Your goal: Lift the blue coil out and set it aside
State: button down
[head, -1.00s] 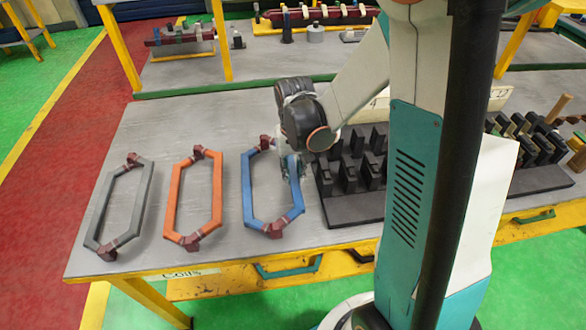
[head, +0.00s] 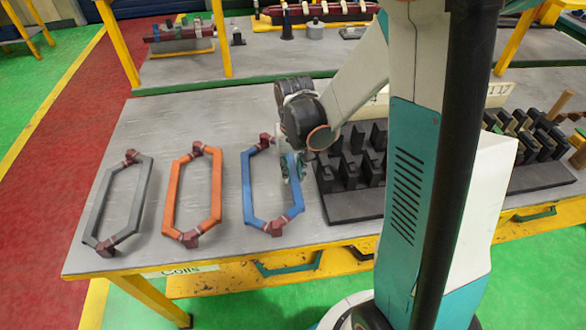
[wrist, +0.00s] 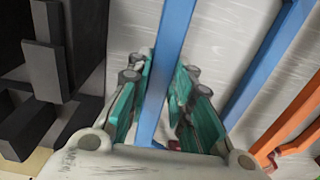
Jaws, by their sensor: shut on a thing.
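The blue coil (head: 247,188) is a long six-sided loop with dark red ends, at the right of a row of coils on the grey table. My gripper (head: 292,168) is at its right long side, pointing down. In the wrist view, one blue bar of the coil (wrist: 177,30) runs between the green finger pads of my gripper (wrist: 164,75), which are shut on it. The coil looks level, at or very near the table top; any small gap beneath it cannot be told.
An orange coil (head: 171,198) and a grey coil (head: 98,205) lie to the left. A black block fixture (head: 345,205) stands close on the right. Bare table (head: 190,120) lies behind the coils. A "Coils" label (head: 180,271) is on the front edge.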

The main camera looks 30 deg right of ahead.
jog(key=c, duration=1.3)
grip_release()
jog(key=shift+c, duration=0.2)
